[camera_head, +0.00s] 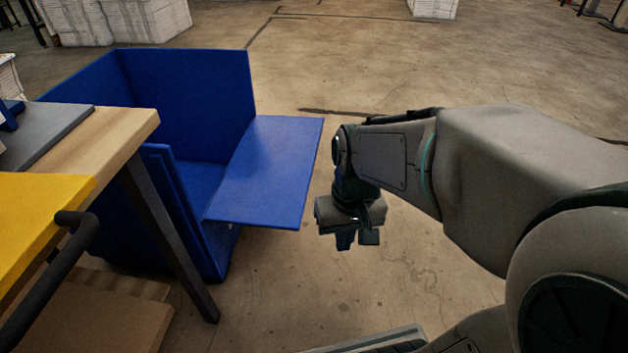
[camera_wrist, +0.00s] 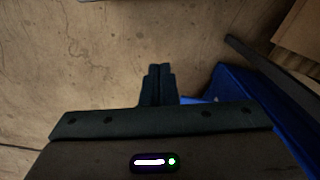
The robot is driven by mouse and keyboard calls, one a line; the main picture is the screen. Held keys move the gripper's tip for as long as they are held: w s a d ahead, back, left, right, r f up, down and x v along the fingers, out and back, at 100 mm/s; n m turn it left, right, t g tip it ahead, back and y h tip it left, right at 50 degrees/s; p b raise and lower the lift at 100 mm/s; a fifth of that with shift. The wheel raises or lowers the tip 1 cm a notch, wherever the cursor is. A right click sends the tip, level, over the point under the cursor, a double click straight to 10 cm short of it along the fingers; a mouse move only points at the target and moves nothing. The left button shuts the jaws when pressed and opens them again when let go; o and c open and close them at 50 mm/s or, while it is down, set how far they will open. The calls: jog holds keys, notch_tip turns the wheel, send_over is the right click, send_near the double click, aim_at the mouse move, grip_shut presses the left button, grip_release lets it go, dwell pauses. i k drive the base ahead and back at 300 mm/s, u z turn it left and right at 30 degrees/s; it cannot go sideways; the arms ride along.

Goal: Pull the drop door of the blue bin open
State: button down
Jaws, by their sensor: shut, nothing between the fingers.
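The blue bin (camera_head: 190,85) stands on the floor at the left in the head view, beyond the table. Its drop door (camera_head: 268,170) is a blue flap that lies swung down, sticking out nearly level toward the right. My gripper (camera_head: 357,240) hangs pointing down just right of the door, apart from it. Its fingers are shut with nothing between them. In the wrist view the closed fingers (camera_wrist: 158,85) are over bare floor, and part of the blue bin (camera_wrist: 245,100) shows at the right.
A table with a wooden top (camera_head: 125,130) and dark legs stands at the left, its leg in front of the bin. A yellow surface with a dark handle (camera_head: 75,225) is at the near left. White stacks (camera_head: 120,20) stand at the back. The floor around my gripper is clear.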

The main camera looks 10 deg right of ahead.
aim_at(266, 183)
jog(key=k, duration=0.5)
jog(key=z, duration=0.95)
jog(key=i, duration=0.8)
jog(key=u, duration=1.85)
